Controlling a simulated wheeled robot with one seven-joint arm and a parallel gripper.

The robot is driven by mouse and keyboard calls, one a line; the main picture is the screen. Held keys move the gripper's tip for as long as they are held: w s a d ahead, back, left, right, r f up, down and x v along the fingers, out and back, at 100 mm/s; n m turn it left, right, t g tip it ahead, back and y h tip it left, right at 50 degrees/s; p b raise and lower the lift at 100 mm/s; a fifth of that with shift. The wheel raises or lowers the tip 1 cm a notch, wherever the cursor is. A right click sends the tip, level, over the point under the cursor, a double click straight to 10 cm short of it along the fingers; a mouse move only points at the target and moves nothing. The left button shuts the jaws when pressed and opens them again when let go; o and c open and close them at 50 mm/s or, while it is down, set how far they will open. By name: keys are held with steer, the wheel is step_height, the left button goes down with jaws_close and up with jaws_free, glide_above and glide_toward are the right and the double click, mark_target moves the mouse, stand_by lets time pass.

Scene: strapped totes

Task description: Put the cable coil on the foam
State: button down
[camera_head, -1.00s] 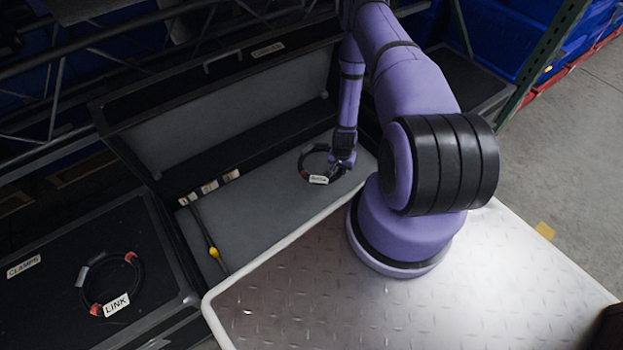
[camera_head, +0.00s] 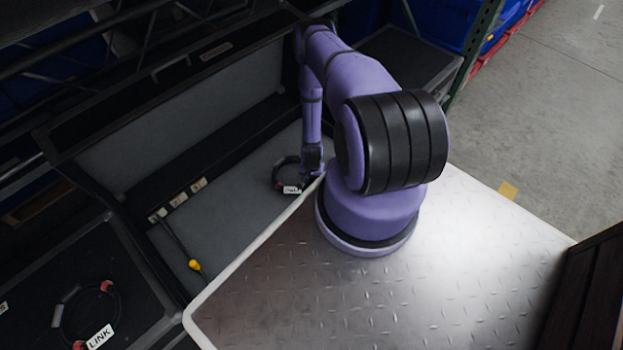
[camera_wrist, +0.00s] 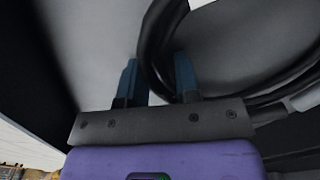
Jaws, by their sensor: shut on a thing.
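The cable coil (camera_head: 280,176) is a black ring with a white label and a red band, inside the open black case. My gripper (camera_head: 313,166) is shut on its right side. In the wrist view the thick black cable (camera_wrist: 152,40) passes between the two blue fingers of my gripper (camera_wrist: 157,75). Grey foam (camera_head: 222,222) lines the case floor below the coil. I cannot tell whether the coil touches it. The coil's label is too small to read.
A second black coil (camera_head: 116,314), labelled LINK, lies on a dark case at the lower left. A thin cable with a yellow end (camera_head: 195,265) lies at the foam's left side. My metal-plated base deck borders the case. Open concrete floor (camera_head: 545,140) lies right.

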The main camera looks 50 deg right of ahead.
steer(key=shift+f, duration=0.25)
steer(key=shift+f, duration=0.1)
steer(key=c, duration=0.8)
jaws_free()
step_height(320, 180, up, 12)
